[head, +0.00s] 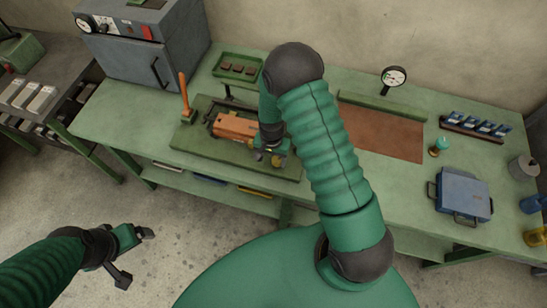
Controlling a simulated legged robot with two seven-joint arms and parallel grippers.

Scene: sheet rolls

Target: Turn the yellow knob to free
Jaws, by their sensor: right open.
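An orange roller machine (232,127) sits on a dark green base plate (195,148) on the bench. A small yellow knob (277,162) shows at the machine's right end, partly hidden by my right gripper. My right gripper (266,157) is open and points down right at the knob. I cannot tell whether its fingers touch the knob. My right arm hides the area behind and right of the machine. My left gripper (136,258) is open and empty, over the floor in front of the bench at the lower left.
An orange-handled lever (184,92) stands at the machine's left. A green tray (238,68) lies behind it. A grey oven (146,45) stands at the back left. A brown mat (384,132), a dial gauge (394,77) and a blue box (463,194) are to the right.

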